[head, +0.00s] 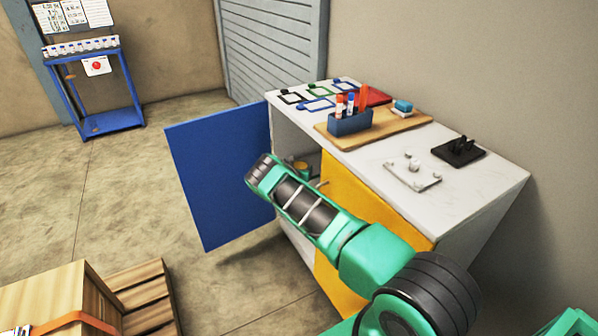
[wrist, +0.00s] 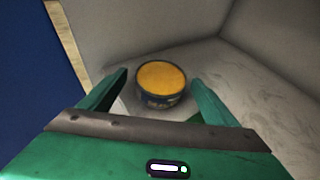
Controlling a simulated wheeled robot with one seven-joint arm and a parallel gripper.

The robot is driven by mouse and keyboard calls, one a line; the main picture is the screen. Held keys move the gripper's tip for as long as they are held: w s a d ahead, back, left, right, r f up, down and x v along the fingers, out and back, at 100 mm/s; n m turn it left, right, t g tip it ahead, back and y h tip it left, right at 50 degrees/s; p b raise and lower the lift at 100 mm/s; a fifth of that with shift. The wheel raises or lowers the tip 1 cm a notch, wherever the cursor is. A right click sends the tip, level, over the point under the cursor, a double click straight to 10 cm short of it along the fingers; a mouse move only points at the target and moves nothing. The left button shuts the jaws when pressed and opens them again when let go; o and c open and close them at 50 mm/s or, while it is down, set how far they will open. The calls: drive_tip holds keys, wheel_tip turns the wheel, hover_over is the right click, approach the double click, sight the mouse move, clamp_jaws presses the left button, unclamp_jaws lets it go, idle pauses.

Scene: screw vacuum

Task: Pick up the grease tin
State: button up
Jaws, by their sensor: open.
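The grease tin (wrist: 161,77) is a short round dark tin with an orange-yellow top. In the wrist view it stands upright on the pale floor of the cabinet compartment. My gripper (wrist: 160,83) is open, with one green finger on the left and one on the right of the tin. I cannot tell whether either finger touches it. In the head view the tin (head: 301,167) shows small inside the open cabinet, just beyond the end of my arm.
The cabinet's blue door (head: 222,178) stands open at the left and its yellow door (head: 350,230) is on the right. The compartment walls (wrist: 150,30) rise close behind the tin. On the white cabinet top are a wooden board (head: 390,128), a blue marker holder (head: 350,122) and a black fixture (head: 458,152).

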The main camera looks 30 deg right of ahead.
drive_tip(key=shift+w+d+f, duration=0.2)
drive_tip(key=shift+w+d, duration=0.05)
drive_tip(key=shift+w, duration=0.05)
drive_tip(key=shift+r, duration=0.1)
drive_tip(key=c, duration=1.4)
